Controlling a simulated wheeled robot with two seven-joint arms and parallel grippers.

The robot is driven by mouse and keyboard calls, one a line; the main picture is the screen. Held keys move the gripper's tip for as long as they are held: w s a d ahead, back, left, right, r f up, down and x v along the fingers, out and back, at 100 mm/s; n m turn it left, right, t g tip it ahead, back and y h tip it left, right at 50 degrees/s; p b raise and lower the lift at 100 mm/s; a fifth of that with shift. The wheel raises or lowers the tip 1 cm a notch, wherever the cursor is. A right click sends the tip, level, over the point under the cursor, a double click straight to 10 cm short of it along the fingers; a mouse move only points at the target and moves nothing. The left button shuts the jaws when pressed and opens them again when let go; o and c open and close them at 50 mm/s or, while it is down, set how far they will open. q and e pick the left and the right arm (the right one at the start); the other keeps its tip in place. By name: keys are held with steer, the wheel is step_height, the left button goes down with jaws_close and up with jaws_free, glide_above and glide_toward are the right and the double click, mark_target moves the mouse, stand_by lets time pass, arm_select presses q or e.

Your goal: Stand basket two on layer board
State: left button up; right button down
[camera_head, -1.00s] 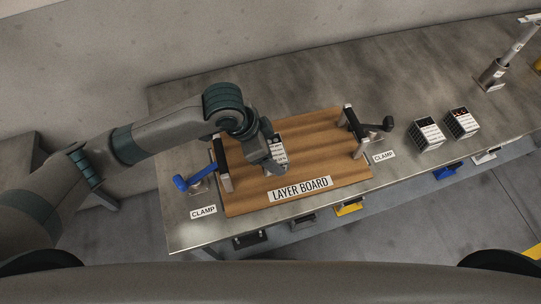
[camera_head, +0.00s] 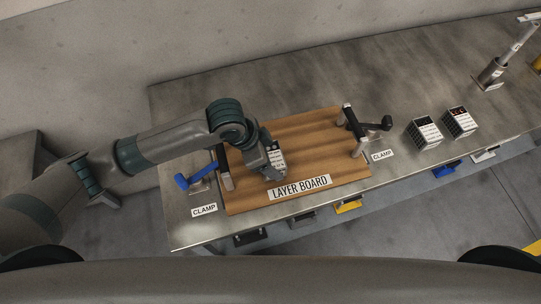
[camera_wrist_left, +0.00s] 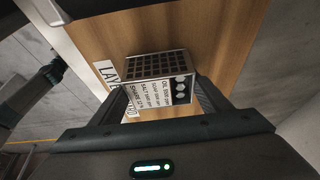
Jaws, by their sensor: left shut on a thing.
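The layer board (camera_head: 312,137) is a wooden panel on the metal bench, with a "LAYER BOARD" label at its front edge. My left gripper (camera_head: 274,168) is over the left half of the board, shut on a small basket (camera_head: 277,157) with a dark grid and a white printed label. In the left wrist view the basket (camera_wrist_left: 157,68) sits between the two fingers (camera_wrist_left: 155,95), with the board (camera_wrist_left: 215,40) close behind it. I cannot tell whether its base touches the board. The basket's number is not readable. My right gripper is not in view.
Two similar baskets (camera_head: 425,132) and (camera_head: 460,122) stand on the bench right of the board. A blue-handled clamp (camera_head: 196,177) is at the board's left edge and a black-handled clamp (camera_head: 372,125) at its right. A metal post (camera_head: 494,72) stands at far right. The bench behind the board is clear.

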arm_select(q)
steer(key=o, duration=1.4)
steer(key=shift+f, duration=0.1)
steer(key=shift+o, duration=0.2)
steer(key=b+v, duration=0.1)
steer(key=v, duration=1.1)
steer(key=shift+b, duration=0.3)
